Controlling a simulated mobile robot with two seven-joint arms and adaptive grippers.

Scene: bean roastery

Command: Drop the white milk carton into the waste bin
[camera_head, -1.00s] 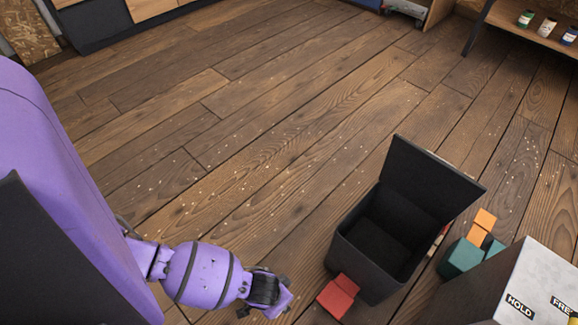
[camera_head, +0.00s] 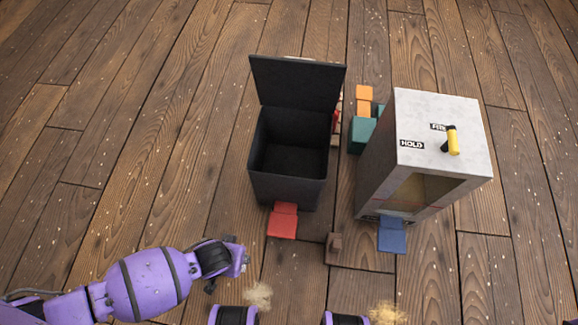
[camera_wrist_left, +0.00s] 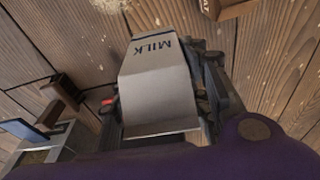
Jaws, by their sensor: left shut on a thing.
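The white milk carton (camera_wrist_left: 158,85), marked MILK, is between the fingers of my left gripper (camera_wrist_left: 165,95) in the left wrist view. The left gripper is shut on it. In the head view my left gripper (camera_head: 228,265) is at lower centre-left, in front of and left of the waste bin, and the carton cannot be made out there. The waste bin (camera_head: 278,188) is black, with its lid standing open at the back and an empty-looking dark inside. A red pedal (camera_head: 283,221) sticks out at its front. My right gripper is not in view.
A grey cabinet (camera_head: 430,125) with HOLD lettering, a yellow-tipped lever (camera_head: 452,141) and a blue pedal (camera_head: 391,237) stands right of the bin. Teal (camera_head: 361,137) and orange (camera_head: 364,94) blocks lie between them. Pale heaps (camera_head: 258,296) lie in front. Floor to the left is clear.

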